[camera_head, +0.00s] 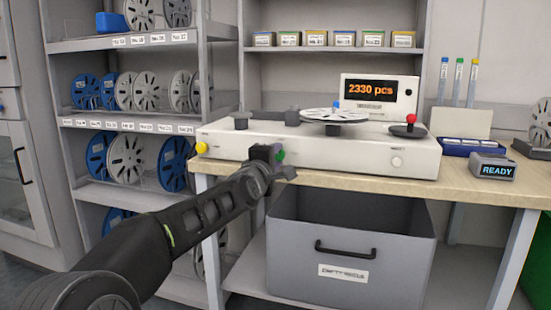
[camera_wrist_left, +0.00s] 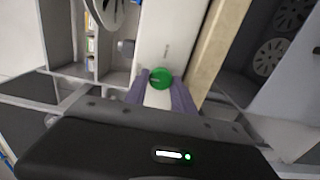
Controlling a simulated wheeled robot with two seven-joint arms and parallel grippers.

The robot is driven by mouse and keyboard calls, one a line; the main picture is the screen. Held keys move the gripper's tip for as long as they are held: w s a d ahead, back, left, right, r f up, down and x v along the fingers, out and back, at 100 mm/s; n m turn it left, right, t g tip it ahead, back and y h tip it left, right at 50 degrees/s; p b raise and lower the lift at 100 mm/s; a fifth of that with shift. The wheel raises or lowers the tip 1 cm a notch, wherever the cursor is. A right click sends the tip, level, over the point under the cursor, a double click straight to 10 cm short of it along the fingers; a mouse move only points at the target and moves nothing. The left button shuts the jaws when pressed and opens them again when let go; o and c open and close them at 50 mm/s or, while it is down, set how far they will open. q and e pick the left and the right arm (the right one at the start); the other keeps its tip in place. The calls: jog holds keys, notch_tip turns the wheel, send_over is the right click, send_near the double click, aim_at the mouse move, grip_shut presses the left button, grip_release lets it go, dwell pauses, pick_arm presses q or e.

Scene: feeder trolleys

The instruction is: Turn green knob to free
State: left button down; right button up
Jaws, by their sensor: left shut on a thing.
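The green knob (camera_wrist_left: 160,78) is on the front face of the long white machine (camera_head: 310,150). In the head view only a sliver of the green knob (camera_head: 281,155) shows, right behind my gripper. My left gripper (camera_head: 284,168) is at the machine's front face. In the left wrist view its two fingers (camera_wrist_left: 161,92) stand on either side of the knob and are shut on it. A pale mark shows on the knob; its setting cannot be read. My right gripper is in neither view.
A yellow knob (camera_head: 201,148) is at the machine's left end. A reel (camera_head: 335,115) lies on top, beside a counter (camera_head: 378,96) reading "2330 pcs". A grey drawer bin (camera_head: 345,245) is below the wooden bench top (camera_head: 480,182). Reel shelves (camera_head: 130,125) stand left.

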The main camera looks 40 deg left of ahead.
pick_arm(q)
jog(key=c, duration=1.1)
grip_release()
jog(key=p+v, duration=0.1)
jog(key=v, duration=0.6)
jog(key=shift+s+d+p, duration=0.15)
jog(key=shift+s+p, duration=0.15)
jog(key=shift+s, duration=0.05)
